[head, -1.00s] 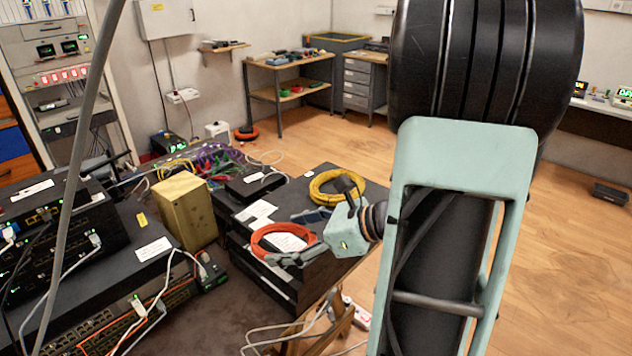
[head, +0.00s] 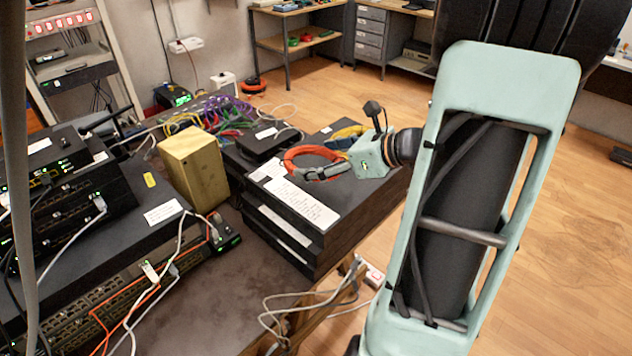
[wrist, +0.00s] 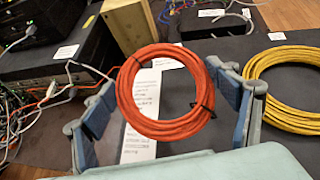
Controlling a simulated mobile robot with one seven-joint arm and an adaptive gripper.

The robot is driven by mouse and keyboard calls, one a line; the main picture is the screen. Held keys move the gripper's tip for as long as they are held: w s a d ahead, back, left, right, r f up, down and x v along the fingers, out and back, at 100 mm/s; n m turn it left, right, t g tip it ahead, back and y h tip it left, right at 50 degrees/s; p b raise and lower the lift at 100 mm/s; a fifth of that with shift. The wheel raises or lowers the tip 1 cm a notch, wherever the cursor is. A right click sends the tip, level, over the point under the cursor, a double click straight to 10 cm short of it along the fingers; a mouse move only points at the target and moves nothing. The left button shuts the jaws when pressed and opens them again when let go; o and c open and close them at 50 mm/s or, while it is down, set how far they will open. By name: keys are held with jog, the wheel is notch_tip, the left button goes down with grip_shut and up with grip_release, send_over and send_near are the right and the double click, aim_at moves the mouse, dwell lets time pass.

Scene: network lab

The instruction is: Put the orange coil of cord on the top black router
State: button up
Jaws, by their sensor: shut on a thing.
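The orange coil of cord (head: 291,157) is a round ring with dark ties. My gripper (head: 320,171) is shut on it. In the wrist view the coil (wrist: 125,98) sits between the two blue-padded fingers and appears held above a black case. The black case (head: 330,225) tops a stack on the table. A small black router (head: 262,145) with a white label lies behind the coil. Another stack of black routers (head: 75,210) with ports and cables stands at the left. I cannot tell which router is the top one meant.
A yellow coil (wrist: 285,95) lies right of my gripper, partly hidden by it in the head view (head: 347,133). A tan box (head: 193,168) stands between the stacks. Loose cables lie behind and hang at the table's front. Open floor is at the right.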

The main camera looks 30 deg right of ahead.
jog(key=w+f+b, duration=0.2)
jog(key=f, duration=0.1)
jog(key=shift+w+d+f, duration=0.15)
jog(key=shift+w+d, duration=0.15)
jog(key=shift+d, duration=0.1)
jog(key=shift+w+f+b, duration=0.2)
jog(key=shift+f+b, duration=1.05)
jog(key=shift+f, duration=0.35)
jog(key=shift+f, duration=0.1)
jog(key=o, duration=1.2)
jog(key=p+v, duration=0.1)
jog(key=v, duration=1.1)
